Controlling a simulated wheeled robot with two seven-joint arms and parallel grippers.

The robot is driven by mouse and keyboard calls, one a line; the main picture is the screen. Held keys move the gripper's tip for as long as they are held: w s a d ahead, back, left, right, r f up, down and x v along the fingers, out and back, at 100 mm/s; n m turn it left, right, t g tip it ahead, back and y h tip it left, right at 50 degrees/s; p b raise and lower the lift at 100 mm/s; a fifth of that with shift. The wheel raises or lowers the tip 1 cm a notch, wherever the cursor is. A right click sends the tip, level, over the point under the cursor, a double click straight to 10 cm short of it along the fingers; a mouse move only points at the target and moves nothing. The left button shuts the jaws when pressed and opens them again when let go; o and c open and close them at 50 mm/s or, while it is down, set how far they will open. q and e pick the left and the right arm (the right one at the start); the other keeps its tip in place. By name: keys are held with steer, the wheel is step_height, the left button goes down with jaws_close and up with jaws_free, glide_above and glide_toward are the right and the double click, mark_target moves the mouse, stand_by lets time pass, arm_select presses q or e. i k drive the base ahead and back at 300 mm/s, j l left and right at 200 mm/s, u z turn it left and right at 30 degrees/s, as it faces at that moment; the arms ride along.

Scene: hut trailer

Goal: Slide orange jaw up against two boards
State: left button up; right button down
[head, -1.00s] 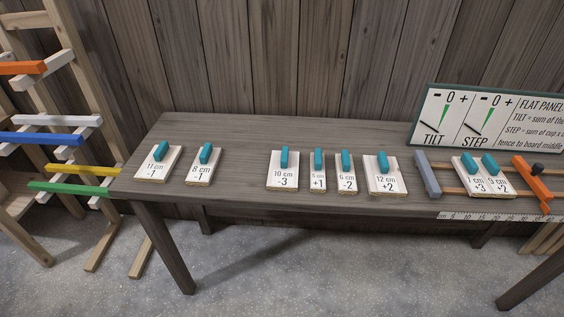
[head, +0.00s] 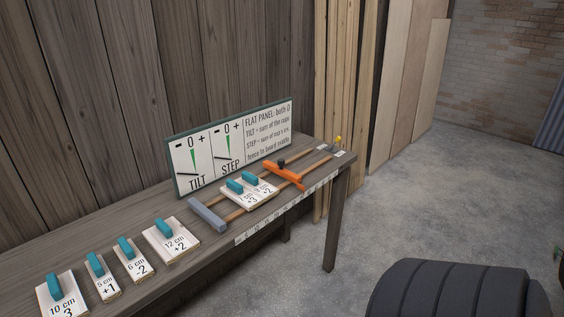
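The orange jaw (head: 285,174) lies across two wooden rails at the right end of the table and has a dark knob on top. Two boards with teal handles, the +3 board (head: 250,200) and the +2 board (head: 268,190), sit side by side on the rails, left of the jaw. A narrow gap seems to show between the jaw and the +2 board. The grey fence (head: 208,215) crosses the rails left of the boards, with a gap to the +3 board. Neither gripper is in view.
A sign (head: 235,146) with TILT and STEP dials stands behind the rails. A ruler strip (head: 262,226) runs along the table's front edge. Several other boards, including the 12 cm board (head: 171,240), lie to the left. A dark ridged rounded shape (head: 455,290) fills the lower right.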

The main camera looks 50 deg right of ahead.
mark_target(277, 168)
steer(key=z, duration=1.5)
